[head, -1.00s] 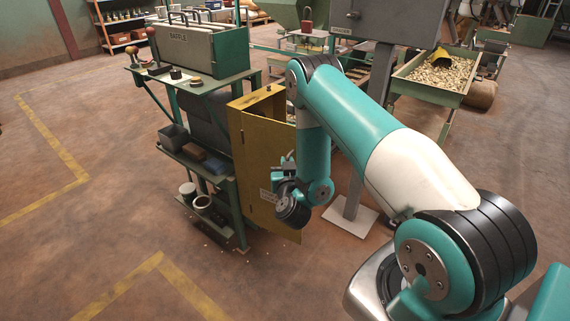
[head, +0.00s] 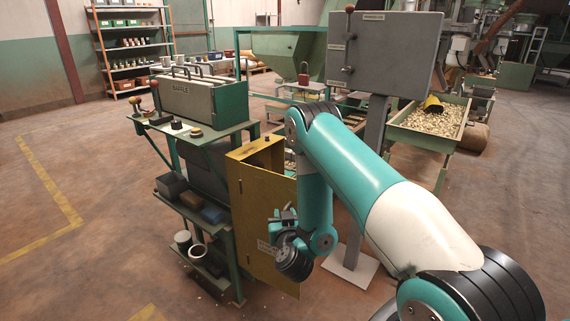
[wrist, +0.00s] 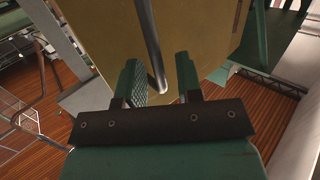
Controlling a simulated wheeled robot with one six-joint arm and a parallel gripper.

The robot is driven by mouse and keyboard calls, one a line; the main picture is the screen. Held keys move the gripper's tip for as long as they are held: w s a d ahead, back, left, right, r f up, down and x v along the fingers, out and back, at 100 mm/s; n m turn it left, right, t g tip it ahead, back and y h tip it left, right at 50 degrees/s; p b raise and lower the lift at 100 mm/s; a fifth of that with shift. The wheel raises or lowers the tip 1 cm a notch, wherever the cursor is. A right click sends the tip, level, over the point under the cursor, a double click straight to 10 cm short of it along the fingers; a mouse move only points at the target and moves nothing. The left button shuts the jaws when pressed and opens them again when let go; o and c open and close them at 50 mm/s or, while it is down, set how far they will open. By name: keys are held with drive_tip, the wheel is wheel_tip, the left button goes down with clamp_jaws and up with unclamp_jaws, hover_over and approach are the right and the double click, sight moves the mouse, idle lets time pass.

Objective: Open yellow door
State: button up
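The yellow door (head: 250,205) is a tall flat panel on a yellow cabinet beside the green bench, in the head view. My gripper (head: 277,222) is low in front of this panel, partly hidden by my own wrist. In the wrist view the yellow panel (wrist: 195,30) fills the top middle. A grey metal rod handle (wrist: 150,45) runs down it, its lower bent end between the fingertips of my gripper (wrist: 158,75). The fingers are apart, with gaps beside the rod; I see no clear grip on it.
The green bench (head: 225,133) carries a box marked BAFFLE (head: 200,100) and shelves with bins. A grey control box (head: 385,50) on a post with a floor plate (head: 350,268) stands right of the cabinet. A nut tray (head: 435,122) is behind. Floor at left is clear.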

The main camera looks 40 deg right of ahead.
wheel_tip(320, 180, up, 20)
drive_tip(key=h+p, duration=0.1)
drive_tip(key=p, duration=0.3)
drive_tip(key=shift+w+d+t, duration=0.3)
drive_tip(key=shift+d, duration=0.05)
drive_tip(key=shift+f, duration=0.1)
